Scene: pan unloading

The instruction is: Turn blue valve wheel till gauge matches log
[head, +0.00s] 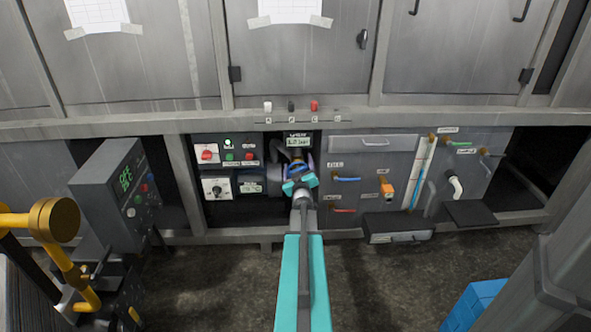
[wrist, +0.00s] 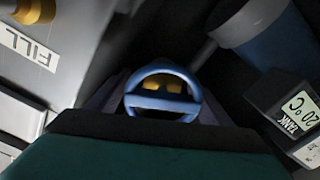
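The blue valve wheel (wrist: 160,103) shows in the middle of the wrist view, a ring with a crossbar and brass-coloured parts behind it. A tank display (wrist: 297,118) reads 20 °C. Taped paper sheets (head: 97,15) have illegible writing.
A switch panel (head: 226,152) with a red knob and buttons is left of the valve. A panel with coloured handles (head: 345,179) is right of it. A grey console (head: 120,185) stands at left; a blue crate (head: 474,305) sits at lower right.

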